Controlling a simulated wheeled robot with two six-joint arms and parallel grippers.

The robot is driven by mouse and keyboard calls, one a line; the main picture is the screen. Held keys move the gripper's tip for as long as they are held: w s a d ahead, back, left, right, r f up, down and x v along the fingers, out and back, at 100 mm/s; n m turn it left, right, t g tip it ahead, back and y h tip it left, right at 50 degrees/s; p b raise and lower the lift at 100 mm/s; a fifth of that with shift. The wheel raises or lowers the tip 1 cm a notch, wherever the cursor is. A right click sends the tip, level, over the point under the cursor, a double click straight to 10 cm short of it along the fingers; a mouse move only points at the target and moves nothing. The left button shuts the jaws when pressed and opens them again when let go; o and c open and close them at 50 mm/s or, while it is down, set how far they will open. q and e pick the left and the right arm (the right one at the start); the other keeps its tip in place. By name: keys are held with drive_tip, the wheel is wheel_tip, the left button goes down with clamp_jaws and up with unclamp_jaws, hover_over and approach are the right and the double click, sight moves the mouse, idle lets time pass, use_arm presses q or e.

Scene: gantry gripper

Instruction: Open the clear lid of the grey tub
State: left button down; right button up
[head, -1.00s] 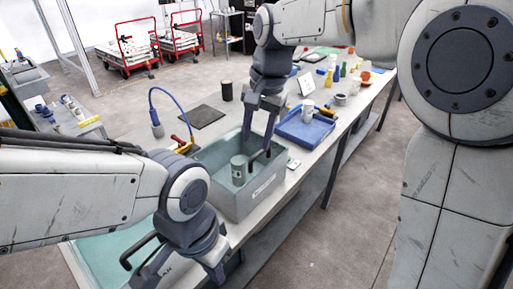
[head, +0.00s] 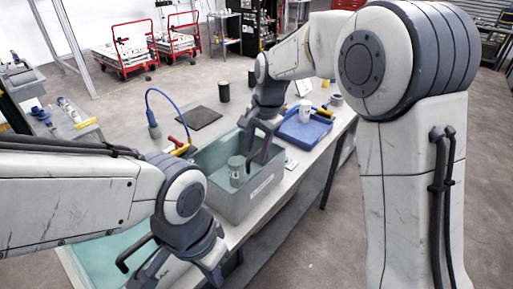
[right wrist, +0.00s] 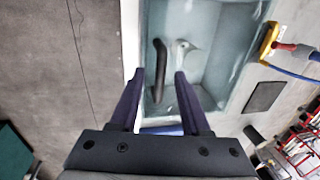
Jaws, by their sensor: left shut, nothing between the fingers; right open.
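The grey tub (head: 262,200) stands on the bench in the head view, and a pale grey can (head: 236,172) shows inside it. Its clear lid is hard to make out; a dark bar handle (right wrist: 163,72) rises over the tub in the right wrist view. My right gripper (right wrist: 158,82) is open and empty, with its fingers pointing toward the tub and the handle lying in the gap between them in that view; I cannot tell whether they touch it. My left gripper (head: 214,276) is shut and empty, low in the head view, beside the tub's near left side.
A second tub with a dark handle (head: 136,254) sits at lower left, partly behind my left arm. A blue tray (head: 306,128) lies right of the grey tub. A red and yellow tool (head: 180,146), a blue hose (head: 165,95) and a black mat (head: 197,118) lie behind it.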

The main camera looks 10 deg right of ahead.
drive_tip(key=shift+f, duration=0.25)
clamp_jaws()
idle(1.4)
